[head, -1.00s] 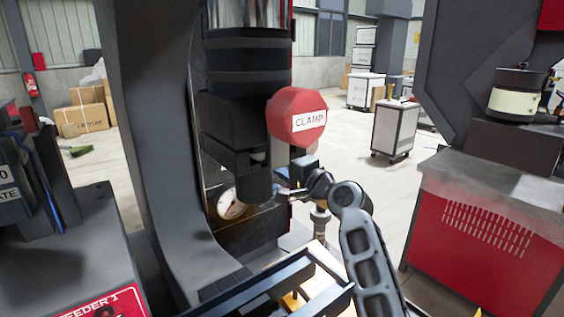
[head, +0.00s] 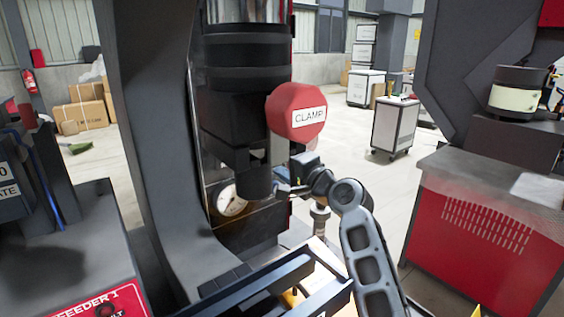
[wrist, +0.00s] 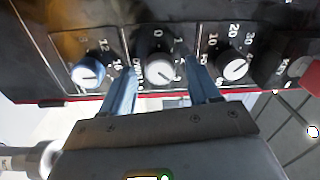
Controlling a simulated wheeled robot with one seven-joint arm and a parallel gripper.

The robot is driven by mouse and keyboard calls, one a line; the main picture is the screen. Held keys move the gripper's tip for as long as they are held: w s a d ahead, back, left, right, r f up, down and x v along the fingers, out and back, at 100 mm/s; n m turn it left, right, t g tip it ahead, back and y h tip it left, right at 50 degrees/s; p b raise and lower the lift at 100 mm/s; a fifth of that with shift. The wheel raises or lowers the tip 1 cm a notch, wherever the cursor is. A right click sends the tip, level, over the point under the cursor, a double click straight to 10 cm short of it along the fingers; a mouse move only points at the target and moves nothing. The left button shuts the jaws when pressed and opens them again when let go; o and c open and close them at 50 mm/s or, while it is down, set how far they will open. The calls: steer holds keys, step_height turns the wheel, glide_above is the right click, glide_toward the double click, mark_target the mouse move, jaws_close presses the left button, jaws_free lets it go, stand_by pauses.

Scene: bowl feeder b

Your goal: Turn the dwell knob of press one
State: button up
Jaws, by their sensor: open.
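In the wrist view a dark panel (wrist: 60,22) carries three round knobs in a row. The middle knob (wrist: 160,71) has a pale face and a dark skirt, and partly hidden lettering beside it looks like DWELL. My gripper (wrist: 161,80) is open, with one blue-grey finger on each side of this middle knob; I cannot tell whether either finger touches it. In the head view my gripper (head: 283,189) is at the press (head: 232,95), beside its lower right side. The knobs cannot be made out there.
A red CLAMP piece (head: 296,112) hangs above my wrist. A dark rail frame (head: 262,284) lies below. A red cabinet (head: 480,235) stands at right, with open floor between.

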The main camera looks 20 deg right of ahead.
steer(key=b+v, duration=0.1)
steer(key=v, duration=0.6)
steer(key=shift+s, duration=0.3)
steer(key=shift+d+f, duration=0.1)
steer(key=shift+d, duration=0.05)
